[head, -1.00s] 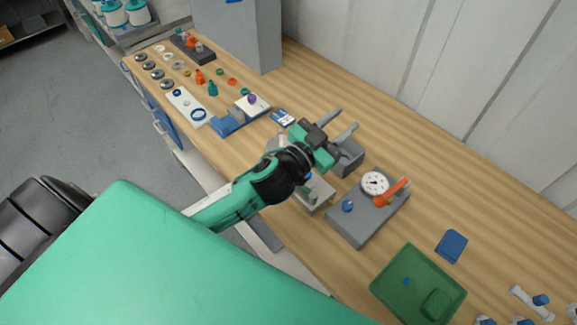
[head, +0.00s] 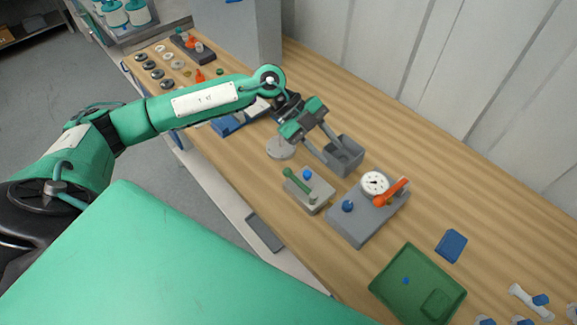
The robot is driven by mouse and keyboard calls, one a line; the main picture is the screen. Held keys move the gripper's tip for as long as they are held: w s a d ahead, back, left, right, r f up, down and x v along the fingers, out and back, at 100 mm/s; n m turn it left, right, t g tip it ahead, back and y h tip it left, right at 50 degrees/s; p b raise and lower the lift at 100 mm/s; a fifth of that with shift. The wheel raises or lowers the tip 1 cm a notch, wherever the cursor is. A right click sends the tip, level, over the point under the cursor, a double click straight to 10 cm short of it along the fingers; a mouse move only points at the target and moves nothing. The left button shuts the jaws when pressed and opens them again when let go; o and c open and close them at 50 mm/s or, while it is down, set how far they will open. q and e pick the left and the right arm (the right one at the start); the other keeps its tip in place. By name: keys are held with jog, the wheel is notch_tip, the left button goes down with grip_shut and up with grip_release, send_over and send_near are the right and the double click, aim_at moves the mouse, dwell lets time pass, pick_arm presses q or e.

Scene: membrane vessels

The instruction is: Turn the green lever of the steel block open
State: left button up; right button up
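The steel block (head: 319,194) is a small light-grey block on the wooden bench, near its front edge. Its green lever (head: 299,186) lies across the top, slanting from the upper left to the lower right, beside a blue knob (head: 307,174). My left gripper (head: 330,147) is behind the block and above it in the picture, pointing down and to the right. Its two fingers are apart, with nothing seen between them, close to a grey open box (head: 346,160). The gripper is clear of the lever. My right gripper is not in view.
A grey block with a dial gauge (head: 374,183) and an orange lever (head: 393,192) stands right of the steel block. A round grey disc (head: 281,147) lies to its upper left. A green tray (head: 417,287) is at the lower right. Bare bench shows toward the wall.

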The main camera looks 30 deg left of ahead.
pick_arm(q)
jog(key=w+a+f+n+y, duration=0.15)
jog(key=a+y, duration=0.45)
jog(key=a, duration=0.8)
jog(key=n+p, duration=0.1)
jog(key=p, duration=0.4)
send_near(291, 174)
jog(key=shift+g, duration=0.4)
jog(key=x, duration=0.6)
jog(key=shift+w+d+f, duration=0.15)
jog(key=shift+w+f, duration=0.05)
jog(key=shift+w, duration=0.05)
jog(key=shift+d+f, duration=0.15)
jog(key=shift+f, duration=0.3)
grip_shut()
